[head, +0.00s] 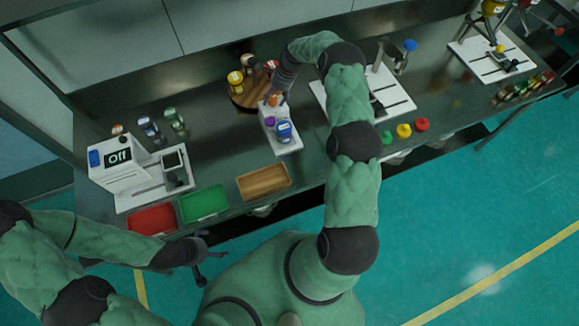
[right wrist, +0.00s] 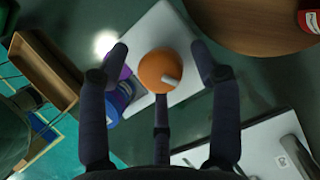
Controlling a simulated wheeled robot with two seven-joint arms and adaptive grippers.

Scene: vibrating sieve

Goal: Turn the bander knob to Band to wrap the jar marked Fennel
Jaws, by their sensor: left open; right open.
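An orange round knob (head: 273,99) with a pale raised bar sits at the back of a small white unit (head: 290,147). It also shows in the right wrist view (right wrist: 157,72). A purple part (head: 270,121) and a jar with a blue and white top (head: 284,130) are in front of the knob. I cannot read the jar's label or any knob marking. My right gripper (head: 277,95) is open over the knob; in the right wrist view its fingers (right wrist: 161,74) are spread around it. My left gripper (head: 203,254) is open and empty, in front of the table.
A white machine (head: 118,181) with an "Off" display stands at left, with several jars behind it. Red (head: 152,219), green (head: 203,204) and wooden (head: 263,182) trays line the front edge. A round wooden stand (head: 248,98) with jars is close behind the knob, left.

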